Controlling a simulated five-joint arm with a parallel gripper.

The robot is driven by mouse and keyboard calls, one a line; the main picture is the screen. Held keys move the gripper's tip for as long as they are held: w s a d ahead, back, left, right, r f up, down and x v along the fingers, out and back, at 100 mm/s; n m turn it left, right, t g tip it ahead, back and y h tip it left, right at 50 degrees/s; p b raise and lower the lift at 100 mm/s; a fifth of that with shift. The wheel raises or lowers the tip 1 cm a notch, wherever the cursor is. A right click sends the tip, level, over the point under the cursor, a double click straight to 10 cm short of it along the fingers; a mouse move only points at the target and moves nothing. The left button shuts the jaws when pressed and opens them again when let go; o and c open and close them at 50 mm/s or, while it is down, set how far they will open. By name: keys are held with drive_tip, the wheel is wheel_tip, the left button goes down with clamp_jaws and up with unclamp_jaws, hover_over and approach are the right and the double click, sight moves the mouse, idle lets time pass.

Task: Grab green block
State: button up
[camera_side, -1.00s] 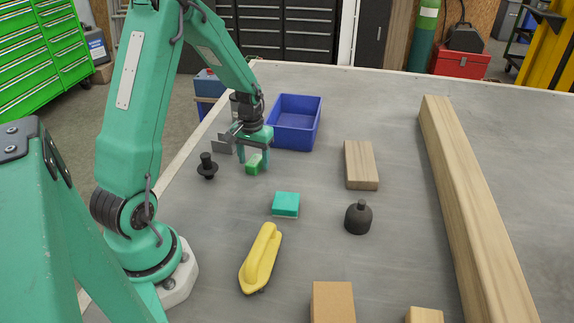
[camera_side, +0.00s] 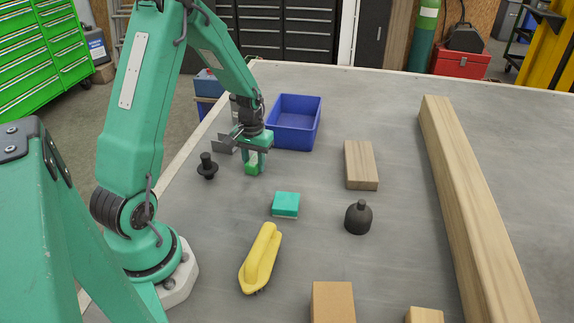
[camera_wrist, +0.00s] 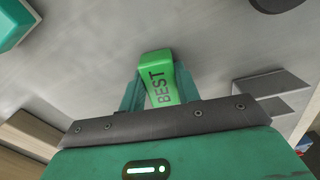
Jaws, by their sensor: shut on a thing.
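The green block (camera_wrist: 161,80) is between the two teal fingers of my gripper (camera_wrist: 160,90) in the wrist view, with the word "BEST" on its face. In the side view the green block (camera_side: 252,169) shows low between the fingers of my gripper (camera_side: 254,161), at or very near the table top. The fingers are shut on it and partly hide its sides. I cannot tell whether its underside touches the table.
A blue bin (camera_side: 296,122) stands just behind my gripper. A black knobbed piece (camera_side: 207,167) is close on the left. A teal-topped block (camera_side: 286,204), yellow handled tool (camera_side: 261,258), dark bottle-shaped weight (camera_side: 358,217) and wooden block (camera_side: 361,165) lie around. A long beam (camera_side: 470,200) runs along the right.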

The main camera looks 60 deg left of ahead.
sight(254, 160)
drive_tip(key=shift+r, duration=0.15)
drive_tip(key=shift+r, duration=0.85)
wheel_tip(254, 160, up, 2)
drive_tip(key=shift+r, duration=0.2)
drive_tip(key=d+r, duration=0.6)
drive_tip(key=d, duration=0.5)
drive_tip(key=shift+s+d+r, duration=0.2)
drive_tip(key=shift+d+r, duration=0.1)
drive_tip(key=shift+d, duration=0.05)
drive_tip(key=shift+d, duration=0.1)
